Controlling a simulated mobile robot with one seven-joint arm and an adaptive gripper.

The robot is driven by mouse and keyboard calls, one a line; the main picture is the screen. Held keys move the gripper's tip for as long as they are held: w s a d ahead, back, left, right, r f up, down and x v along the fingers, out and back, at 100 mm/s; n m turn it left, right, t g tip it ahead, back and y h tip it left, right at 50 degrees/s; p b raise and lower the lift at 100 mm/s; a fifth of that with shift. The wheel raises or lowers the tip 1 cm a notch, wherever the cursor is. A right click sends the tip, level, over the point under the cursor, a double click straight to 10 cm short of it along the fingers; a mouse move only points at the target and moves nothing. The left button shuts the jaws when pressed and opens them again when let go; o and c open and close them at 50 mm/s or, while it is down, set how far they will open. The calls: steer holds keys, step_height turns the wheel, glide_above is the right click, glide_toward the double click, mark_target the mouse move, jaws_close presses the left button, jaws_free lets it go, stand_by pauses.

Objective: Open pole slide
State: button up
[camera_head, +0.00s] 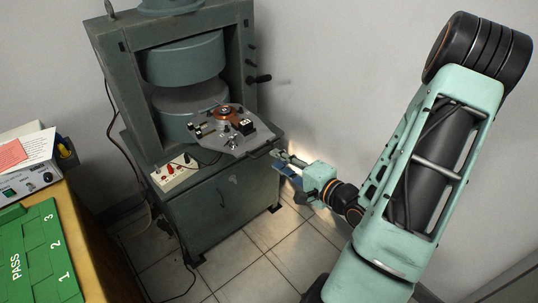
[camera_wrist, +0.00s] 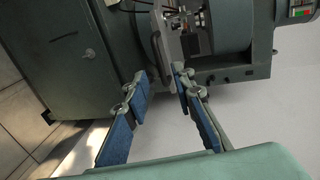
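A large grey-green magnet frame (camera_head: 125,70) stands on a cabinet, with an upper round pole (camera_head: 185,58) above a lower pole (camera_head: 190,95) and an open gap between them. A grey plate (camera_head: 255,143) carrying small instruments juts out at the front of the lower pole. It also shows in the wrist view (camera_wrist: 172,48), with a narrow bar (camera_wrist: 157,45) along its edge. My gripper (camera_head: 279,158) is low at the plate's right front corner. In the wrist view its blue-padded fingers (camera_wrist: 160,77) are apart and empty, pointing at the plate's edge. I cannot tell which part is the pole slide.
A black-knobbed handle (camera_head: 262,78) sticks out of the frame's right side. A box with red terminals (camera_head: 175,172) sits on the cabinet (camera_head: 225,200). At left, a desk (camera_head: 90,240) holds a green PASS board (camera_head: 40,255) and an instrument.

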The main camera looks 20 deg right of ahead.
steer(key=v, duration=0.5)
stand_by(0.4)
